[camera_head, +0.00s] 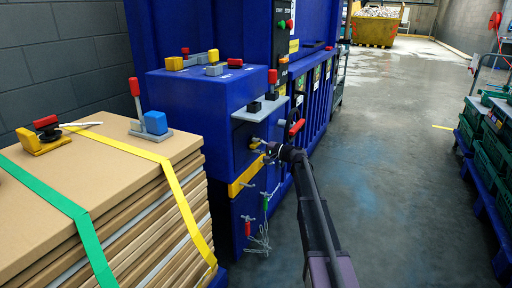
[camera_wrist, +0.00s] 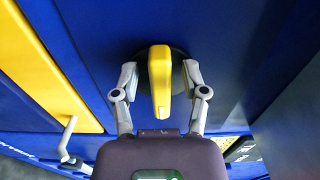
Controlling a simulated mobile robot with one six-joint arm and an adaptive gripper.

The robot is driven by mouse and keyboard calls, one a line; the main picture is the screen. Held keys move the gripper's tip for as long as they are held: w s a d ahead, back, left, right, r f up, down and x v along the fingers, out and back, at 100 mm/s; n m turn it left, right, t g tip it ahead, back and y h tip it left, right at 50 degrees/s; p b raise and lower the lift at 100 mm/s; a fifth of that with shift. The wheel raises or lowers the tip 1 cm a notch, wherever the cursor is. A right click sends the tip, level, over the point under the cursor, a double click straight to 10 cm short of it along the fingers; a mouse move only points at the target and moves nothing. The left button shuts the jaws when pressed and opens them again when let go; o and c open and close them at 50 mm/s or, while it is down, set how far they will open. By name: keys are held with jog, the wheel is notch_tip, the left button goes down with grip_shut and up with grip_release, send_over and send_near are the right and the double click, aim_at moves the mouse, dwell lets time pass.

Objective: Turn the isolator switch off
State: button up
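The isolator switch (camera_wrist: 160,78) has a yellow handle on a round dark base, fixed to the blue machine face (camera_wrist: 230,45). In the wrist view the handle stands lengthwise up and down the picture. My gripper (camera_wrist: 160,74) is open, with one finger on each side of the handle. A gap shows between each finger and the handle. In the head view my gripper (camera_head: 266,152) is at the front of the blue machine, just above a yellow bar (camera_head: 243,174). The switch is mostly hidden there by my gripper.
A grey shelf (camera_head: 259,110) with a red-handled device juts out above my gripper. Hooks with hanging chains (camera_head: 260,238) are below. A strapped cardboard stack (camera_head: 95,185) stands at the left. Green crates (camera_head: 490,150) are at the right, with clear floor (camera_head: 400,130) between.

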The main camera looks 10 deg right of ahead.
jog(key=shift+s+d, duration=0.1)
jog(key=shift+s, duration=0.05)
jog(key=v, duration=1.1)
jog(key=shift+s+d, duration=0.15)
jog(key=shift+d, duration=0.15)
jog(key=s+a+f+n+g+h, duration=0.2)
jog(key=s+a+f+g+h, duration=0.15)
jog(key=s+a+f, duration=0.4)
jog(key=s+a+f+n+g+h, duration=0.2)
jog(key=s+a+f+g, duration=0.25)
jog(key=s, duration=0.55)
jog(key=s+d+f+n+g+h, duration=0.1)
jog(key=s+d+f+n+h, duration=0.3)
jog(key=s, duration=0.6)
jog(key=s+a+f+m+g+h, duration=0.15)
jog(key=s+h, duration=0.35)
jog(key=s, duration=0.5)
notch_tip(320, 180, up, 37)
jog(key=p, duration=3.8)
jog(key=shift+w+d, duration=0.25)
jog(key=shift+d, duration=0.25)
